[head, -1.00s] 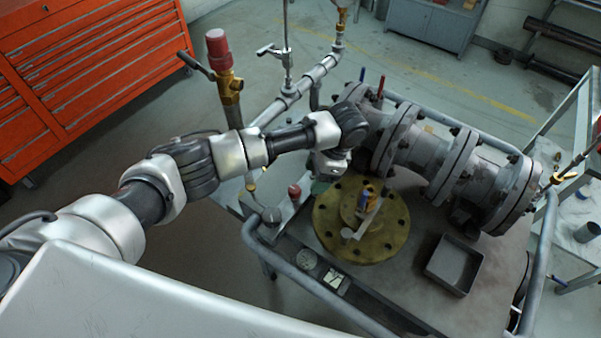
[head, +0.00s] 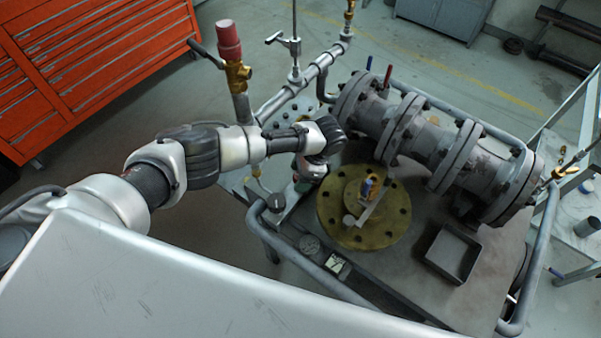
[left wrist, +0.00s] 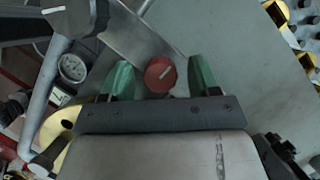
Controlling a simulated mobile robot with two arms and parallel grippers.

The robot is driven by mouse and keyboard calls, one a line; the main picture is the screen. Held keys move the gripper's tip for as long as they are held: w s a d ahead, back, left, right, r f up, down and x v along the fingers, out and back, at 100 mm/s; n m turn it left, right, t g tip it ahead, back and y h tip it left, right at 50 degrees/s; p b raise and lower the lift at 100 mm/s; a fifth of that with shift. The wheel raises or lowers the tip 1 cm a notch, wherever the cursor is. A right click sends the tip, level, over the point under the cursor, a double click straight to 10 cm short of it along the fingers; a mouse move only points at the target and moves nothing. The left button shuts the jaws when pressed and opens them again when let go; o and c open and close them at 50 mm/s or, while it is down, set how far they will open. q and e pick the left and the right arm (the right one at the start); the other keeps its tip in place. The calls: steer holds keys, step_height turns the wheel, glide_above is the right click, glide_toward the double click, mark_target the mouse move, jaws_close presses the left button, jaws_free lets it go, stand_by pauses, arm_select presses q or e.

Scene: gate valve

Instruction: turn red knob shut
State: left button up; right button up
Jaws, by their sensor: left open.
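The red knob (left wrist: 160,74), round with a pale mark on its face, shows in the left wrist view between the two green fingertips. My left gripper (head: 303,186) is open, with a finger on each side of the knob and a visible gap on both sides. I cannot tell how far above the knob the fingertips are. In the head view the knob is hidden by my left gripper and wrist, near the left edge of the cart. My right gripper is not in view.
A brass flange (head: 334,225) lies right of the gripper, with a large grey valve body (head: 430,150) behind it. An empty grey tray (head: 453,254) sits on the cart. A red-capped pipe fitting (head: 229,42) stands behind my left arm.

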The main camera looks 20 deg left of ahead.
arm_select(q)
steer(key=shift+c, duration=0.3)
steer(key=c, duration=0.9)
steer(key=shift+o, duration=0.2)
steer(key=shift+m, duration=0.4)
steer(key=m+t+p, duration=0.1)
steer(key=m+p, duration=0.1)
steer(key=m, duration=0.1)
steer(key=shift+r+m+t, duration=0.1)
steer(key=shift+m+t, duration=0.3)
steer(key=m+t+p, duration=0.1)
steer(key=m, duration=0.3)
steer(key=shift+s+t+p, duration=0.1)
steer(key=shift+t+p, duration=0.3)
steer(key=m+t+h+p, duration=0.1)
steer(key=m, duration=0.4)
steer(key=shift+p, duration=0.3)
steer(key=m+t+h+p, duration=0.1)
steer(key=m, duration=0.3)
steer(key=shift+m+t, duration=0.3)
